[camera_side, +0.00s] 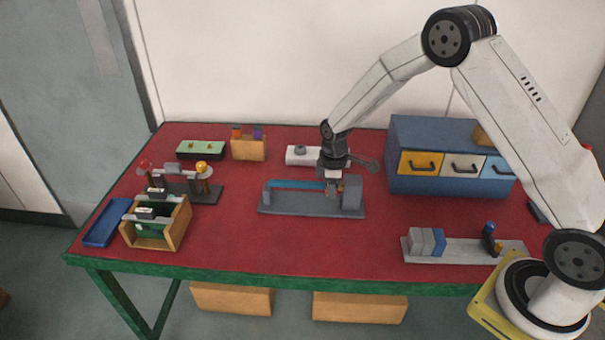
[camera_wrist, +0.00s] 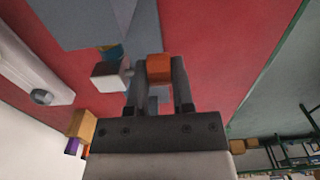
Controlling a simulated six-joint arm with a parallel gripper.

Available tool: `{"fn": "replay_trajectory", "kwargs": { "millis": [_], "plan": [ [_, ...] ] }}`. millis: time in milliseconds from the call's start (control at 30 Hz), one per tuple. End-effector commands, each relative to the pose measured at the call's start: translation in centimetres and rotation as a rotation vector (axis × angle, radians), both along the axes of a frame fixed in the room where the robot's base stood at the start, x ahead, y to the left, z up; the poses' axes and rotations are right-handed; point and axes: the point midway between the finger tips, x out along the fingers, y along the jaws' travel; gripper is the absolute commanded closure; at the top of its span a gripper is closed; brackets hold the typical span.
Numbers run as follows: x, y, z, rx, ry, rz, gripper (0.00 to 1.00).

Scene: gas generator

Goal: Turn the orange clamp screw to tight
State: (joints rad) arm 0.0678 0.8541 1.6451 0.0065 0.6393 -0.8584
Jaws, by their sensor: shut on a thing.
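The orange clamp screw (camera_wrist: 158,68) shows as an orange block between my two fingers in the wrist view. My gripper (camera_wrist: 158,80) is shut on it. In the side view my gripper (camera_side: 333,190) points down at the right part of a grey fixture (camera_side: 300,208), beside its upright grey end block (camera_side: 352,193). A blue bar (camera_side: 295,184) lies along the fixture to the left of my gripper. The screw is mostly hidden by my fingers in the side view, and its turn angle cannot be read.
A white block with a round knob (camera_side: 301,156) lies behind the fixture. A blue drawer cabinet (camera_side: 440,135) stands to the right at the back. A grey slide fixture (camera_side: 460,252) is at front right, a wooden box (camera_side: 176,232) at left. The red table's front middle is clear.

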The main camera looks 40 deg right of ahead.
Motion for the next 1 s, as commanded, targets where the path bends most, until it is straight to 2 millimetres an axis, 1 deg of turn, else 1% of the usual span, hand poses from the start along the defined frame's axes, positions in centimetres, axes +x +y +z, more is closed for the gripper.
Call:
{"fn": "replay_trajectory", "kwargs": {
  "millis": [367, 1000],
  "plan": [
    [-0.06, -0.08, 0.05, 0.042, -0.043, -0.002, 1.0],
    [-0.22, -0.28, 0.03, 0.183, -0.185, -0.002, 1.0]
  ]
}}
